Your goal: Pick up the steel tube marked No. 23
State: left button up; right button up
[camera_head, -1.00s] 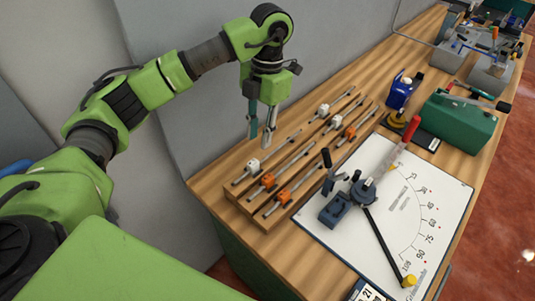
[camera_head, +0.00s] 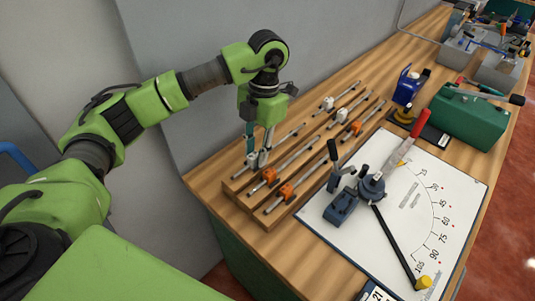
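Several steel tubes with white or orange fittings lie slanted in rows on a wooden rack (camera_head: 235,188). I cannot read a No. 23 mark on any of them. My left gripper (camera_head: 258,161) points down at the near-left tube (camera_head: 241,173), with its fingertips at that tube's white fitting (camera_head: 251,160). Its two fingers stand apart, and they partly hide the fitting and tube. I cannot tell whether they touch it. Beside it lie a tube with an orange fitting (camera_head: 268,175) and another orange one (camera_head: 286,193). My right gripper is out of view.
Right of the rack, a white dial board (camera_head: 440,190) carries a dark blue bending tool (camera_head: 343,207) with a red-handled lever (camera_head: 410,135). A grey wall is close on the rack's left.

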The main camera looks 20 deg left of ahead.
aim_at(256, 153)
pick_arm(q)
grip_shut()
jog(key=shift+r, duration=0.1)
jog(key=shift+r, duration=0.1)
jog(key=shift+r+p, duration=2.2)
jog(key=shift+r, duration=1.2)
